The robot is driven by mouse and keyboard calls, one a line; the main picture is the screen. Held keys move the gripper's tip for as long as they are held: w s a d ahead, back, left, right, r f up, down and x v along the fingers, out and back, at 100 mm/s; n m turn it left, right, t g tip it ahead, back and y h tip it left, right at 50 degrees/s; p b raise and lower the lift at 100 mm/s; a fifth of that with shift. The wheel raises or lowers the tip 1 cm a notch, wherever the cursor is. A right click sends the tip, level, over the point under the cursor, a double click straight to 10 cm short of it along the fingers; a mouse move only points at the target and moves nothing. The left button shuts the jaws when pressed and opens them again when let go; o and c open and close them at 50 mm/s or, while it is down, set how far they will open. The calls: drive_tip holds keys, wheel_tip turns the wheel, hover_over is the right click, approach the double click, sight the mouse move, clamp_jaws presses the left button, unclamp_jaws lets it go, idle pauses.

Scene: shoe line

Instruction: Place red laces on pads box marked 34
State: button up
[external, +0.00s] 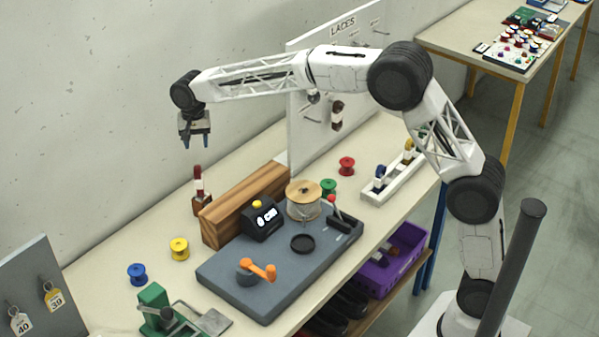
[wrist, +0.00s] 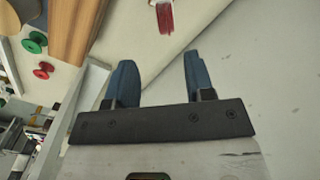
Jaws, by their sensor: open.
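A dark red lace bundle with a white band (external: 199,184) is by the left end of the wooden block, near the wall. In the wrist view its red strands (wrist: 166,20) show at the top edge, beyond the fingertips, and its upper part is cut off. My gripper (external: 196,143) is above the bundle in the external view, pointing down, with a clear gap between them. Its two blue fingers (wrist: 157,70) are apart with nothing between them. I cannot make out a pads box marked 34 in either view.
The wooden block (external: 243,203) stands behind a grey board (external: 228,284) with a label device (external: 264,220) and crank. Yellow (external: 179,248), blue (external: 137,273) and red (external: 347,165) spools stand on the table. The LACES board (external: 308,130) rises behind. A purple crate (external: 377,279) sits below.

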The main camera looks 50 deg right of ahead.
drive_tip(key=s+d+r+n, duration=0.1)
drive_tip(key=s+d+r, duration=0.3)
drive_tip(key=s, duration=0.6)
drive_tip(key=s+d+r+n+t, duration=0.1)
drive_tip(key=s+d+r+n, duration=0.1)
drive_tip(key=s+d, duration=0.55)
drive_tip(key=s+d+r+n, duration=0.1)
drive_tip(key=s+d+r, duration=0.2)
drive_tip(key=s, duration=0.8)
drive_tip(key=s+d+f+n, duration=0.1)
drive_tip(key=s+d+f, duration=0.1)
drive_tip(key=s, duration=0.8)
drive_tip(key=s+d+f+n+t, duration=0.1)
drive_tip(key=s+d+f+n, duration=0.1)
drive_tip(key=s, duration=0.9)
drive_tip(key=s+d+f+n, duration=0.1)
drive_tip(key=s+d+f, duration=0.2)
drive_tip(key=s, duration=0.8)
drive_tip(key=shift+s+d+f+n+t, duration=0.15)
drive_tip(key=shift+d+f+n+t, duration=0.15)
drive_tip(key=shift+f, duration=0.65)
